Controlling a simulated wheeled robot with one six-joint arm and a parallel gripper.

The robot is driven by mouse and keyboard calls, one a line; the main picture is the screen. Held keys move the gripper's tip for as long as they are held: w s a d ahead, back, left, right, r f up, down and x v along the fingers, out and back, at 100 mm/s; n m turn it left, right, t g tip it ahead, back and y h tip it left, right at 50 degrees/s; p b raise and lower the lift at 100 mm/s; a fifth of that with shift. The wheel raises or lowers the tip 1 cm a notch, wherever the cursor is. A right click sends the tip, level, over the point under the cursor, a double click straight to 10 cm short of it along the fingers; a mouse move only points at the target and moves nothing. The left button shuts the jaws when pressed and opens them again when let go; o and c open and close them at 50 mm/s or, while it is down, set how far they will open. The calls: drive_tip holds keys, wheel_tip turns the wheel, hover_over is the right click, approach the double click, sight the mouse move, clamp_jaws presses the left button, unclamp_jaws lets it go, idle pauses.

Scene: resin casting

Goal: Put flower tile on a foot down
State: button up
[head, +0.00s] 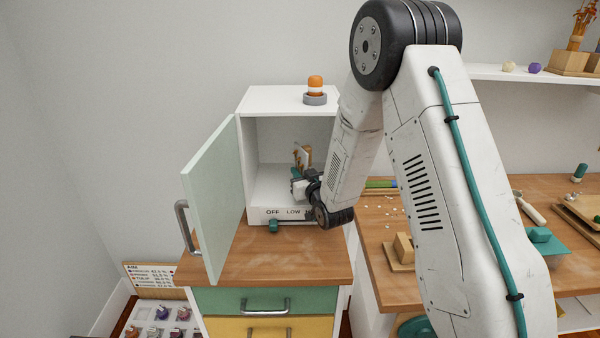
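My gripper (301,176) reaches into the open white cabinet (247,150), a little above its floor. Its dark wrist is at the cabinet's front edge. A small upright piece (303,156), pale with brown and teal parts, shows right at the fingers; it may be the flower tile, but it is too small to tell. Whether the fingers are closed on it, and whether it touches the cabinet floor, cannot be made out. My arm covers the right side of the cabinet. No separate foot can be made out.
The pale green cabinet door (212,195) stands open at left. A teal knob (273,226) sits below the OFF and LOW labels. An orange-topped beacon (315,88) stands on the cabinet. The wooden counter (290,262) is clear in front. A workbench (385,285) with a wooden block is at right.

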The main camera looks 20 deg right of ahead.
drive_tip(key=shift+o, duration=0.6)
drive_tip(key=shift+r, duration=0.1)
drive_tip(key=shift+s, duration=0.2)
drive_tip(key=s+r+g, duration=0.5)
drive_tip(key=s, duration=1)
drive_tip(key=s+r+g, duration=0.5)
drive_tip(key=s+g, duration=0.1)
drive_tip(key=s, duration=1)
drive_tip(key=s+r+g+h, duration=0.1)
drive_tip(key=s+r+g, duration=0.4)
drive_tip(key=s, duration=1.1)
drive_tip(key=shift+s+a+r+m+g, duration=0.15)
drive_tip(key=shift+a+r+m+g, duration=0.05)
drive_tip(key=shift+r+m+g, duration=0.2)
